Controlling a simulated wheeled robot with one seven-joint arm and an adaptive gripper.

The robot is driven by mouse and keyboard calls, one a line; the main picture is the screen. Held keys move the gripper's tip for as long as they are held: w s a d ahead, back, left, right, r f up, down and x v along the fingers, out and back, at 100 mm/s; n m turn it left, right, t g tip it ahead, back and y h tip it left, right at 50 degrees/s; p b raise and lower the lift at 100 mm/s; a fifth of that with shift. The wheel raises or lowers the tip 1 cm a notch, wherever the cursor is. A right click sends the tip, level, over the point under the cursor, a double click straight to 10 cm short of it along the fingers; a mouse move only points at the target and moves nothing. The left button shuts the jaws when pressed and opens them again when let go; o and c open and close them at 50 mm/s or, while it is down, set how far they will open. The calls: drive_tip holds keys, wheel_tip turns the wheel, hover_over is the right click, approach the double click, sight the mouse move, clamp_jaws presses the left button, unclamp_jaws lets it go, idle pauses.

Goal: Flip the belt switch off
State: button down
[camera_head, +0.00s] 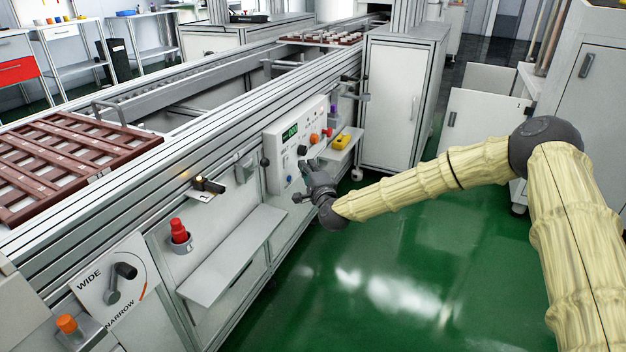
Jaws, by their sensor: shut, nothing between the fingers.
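A white control panel (309,116) is fixed to the side of the conveyor near the middle of the view. It has a green display (290,132), an orange knob (314,138), a red knob (326,132) and several small dark controls. I cannot tell which control is the belt switch, or its position. My gripper (307,166) is shut and empty at the panel's lower part, with its fingers pointing up and left. It hides part of the panel's lower right. I cannot tell whether the fingers touch the panel.
A small shelf (347,140) with a yellow thing (341,142) sits right of the panel. A longer shelf (232,255), a red button (179,231) and a WIDE/NARROW lever plate (110,284) lie left. A white cabinet (397,100) stands behind. The green floor is clear.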

drive_tip(key=a, duration=0.1)
drive_tip(key=w+a, duration=0.1)
drive_tip(key=a, duration=0.1)
drive_tip(key=shift+w+a+r+b, duration=0.1)
drive_tip(key=shift+w+r+b, duration=0.15)
drive_tip(key=shift+b, duration=0.15)
drive_tip(key=shift+w+a+r+p, duration=0.1)
drive_tip(key=shift+a+p, duration=0.1)
drive_tip(key=shift+p, duration=0.5)
drive_tip(key=s+d+p, duration=0.1)
drive_tip(key=s+d, duration=0.2)
drive_tip(key=s, duration=0.3)
drive_tip(key=s+d+r+p, duration=0.1)
drive_tip(key=s+d+p, duration=0.1)
drive_tip(key=s, duration=0.3)
drive_tip(key=shift+s+d+r, duration=0.25)
drive_tip(key=shift+s+d, duration=0.1)
drive_tip(key=shift+d, duration=0.15)
